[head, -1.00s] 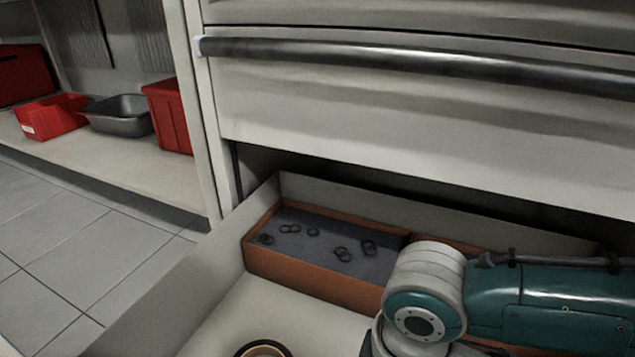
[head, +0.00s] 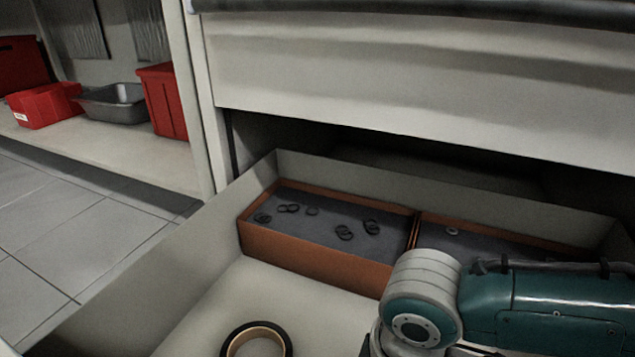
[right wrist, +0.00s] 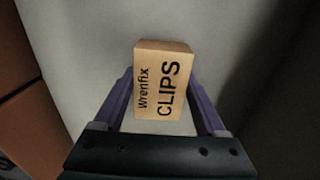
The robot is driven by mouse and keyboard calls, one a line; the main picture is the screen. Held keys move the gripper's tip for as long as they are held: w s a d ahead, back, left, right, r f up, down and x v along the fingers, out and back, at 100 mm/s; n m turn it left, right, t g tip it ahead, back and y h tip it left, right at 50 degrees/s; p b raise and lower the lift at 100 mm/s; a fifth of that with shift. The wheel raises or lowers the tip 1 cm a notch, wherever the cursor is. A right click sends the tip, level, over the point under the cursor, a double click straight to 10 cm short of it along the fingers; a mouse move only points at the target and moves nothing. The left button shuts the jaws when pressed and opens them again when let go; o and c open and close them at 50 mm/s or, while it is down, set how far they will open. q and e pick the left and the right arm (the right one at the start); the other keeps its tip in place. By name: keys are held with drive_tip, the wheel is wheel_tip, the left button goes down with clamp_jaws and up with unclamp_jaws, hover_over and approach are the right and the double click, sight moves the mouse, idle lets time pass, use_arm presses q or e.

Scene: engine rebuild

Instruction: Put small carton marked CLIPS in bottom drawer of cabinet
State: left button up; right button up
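The small tan carton marked CLIPS (right wrist: 164,88) shows in the right wrist view, upright in the picture with its lettering running sideways. My right gripper (right wrist: 163,78) has its two purple fingers against the carton's opposite sides, shut on it. Pale drawer surface shows behind the carton; any gap beneath it cannot be judged. In the head view the bottom drawer (head: 190,262) of the cabinet (head: 400,75) stands pulled open. My right arm reaches over its right part, and its gripper and the carton are out of that view. My left gripper is not in view.
In the drawer, an orange-walled tray (head: 310,257) with several dark rings stands at the back, beside a second tray (head: 490,243). A tape roll (head: 257,340) lies near the front. Bare floor shows between them. Red bins (head: 48,105) sit on a shelf at left.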

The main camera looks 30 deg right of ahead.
drive_tip(key=o, duration=0.3)
wheel_tip(320, 180, up, 11)
drive_tip(key=p, duration=1)
drive_tip(key=s+a+r+m+t+y, duration=0.2)
drive_tip(key=s+a+r, duration=0.2)
drive_tip(key=a+r, duration=0.3)
drive_tip(key=s+d+r+m, duration=0.1)
drive_tip(key=d+r, duration=0.1)
drive_tip(key=s+d+r+m+t+h, duration=0.1)
drive_tip(key=s+d+r, duration=0.1)
drive_tip(key=d, duration=0.1)
drive_tip(key=s+d+r+m, duration=0.1)
drive_tip(key=d+r+m, duration=0.1)
drive_tip(key=d+r, duration=0.1)
drive_tip(key=shift+s+t+h, duration=0.15)
drive_tip(key=shift+t+h, duration=0.15)
drive_tip(key=shift+h, duration=0.1)
drive_tip(key=shift+a, duration=0.1)
